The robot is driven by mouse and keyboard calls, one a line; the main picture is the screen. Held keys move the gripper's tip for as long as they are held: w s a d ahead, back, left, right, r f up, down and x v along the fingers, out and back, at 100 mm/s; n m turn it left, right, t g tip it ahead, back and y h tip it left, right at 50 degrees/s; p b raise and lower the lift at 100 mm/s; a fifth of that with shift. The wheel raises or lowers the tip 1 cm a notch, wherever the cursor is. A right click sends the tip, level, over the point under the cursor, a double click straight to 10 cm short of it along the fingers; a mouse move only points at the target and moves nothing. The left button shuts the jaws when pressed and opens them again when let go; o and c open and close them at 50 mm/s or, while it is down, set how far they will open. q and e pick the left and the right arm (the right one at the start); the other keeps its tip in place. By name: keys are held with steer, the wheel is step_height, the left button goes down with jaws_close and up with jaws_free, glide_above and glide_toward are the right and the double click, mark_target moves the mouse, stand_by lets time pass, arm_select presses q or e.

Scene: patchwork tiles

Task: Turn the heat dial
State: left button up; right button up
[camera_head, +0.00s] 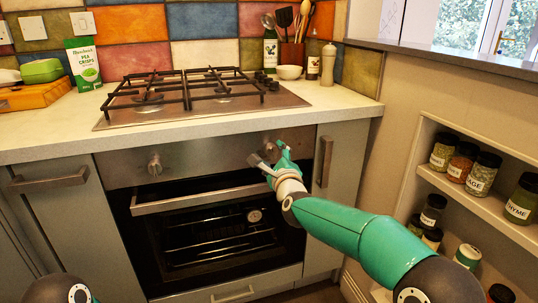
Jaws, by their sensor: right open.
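The oven front (215,158) is a steel panel below the countertop. A round metal dial (154,163) sits at its left end, clear of my grippers. My right gripper (265,157) is at the right end of the panel, with its fingers open. The fingers cover most of that area, where part of a second knob (270,147) seems to show. I cannot tell whether they touch it. The dial markings are too small to read. My left gripper is out of view; only a dark part of my left arm shows at the bottom left.
The oven door handle (200,198) runs below the panel, close under my right gripper. A gas hob (205,95) is on the counter above. Cabinet handles (325,162) flank the oven. Spice jars (480,174) stand on wall shelves at right.

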steer(key=shift+w+a, duration=0.1)
steer(key=shift+w, duration=0.35)
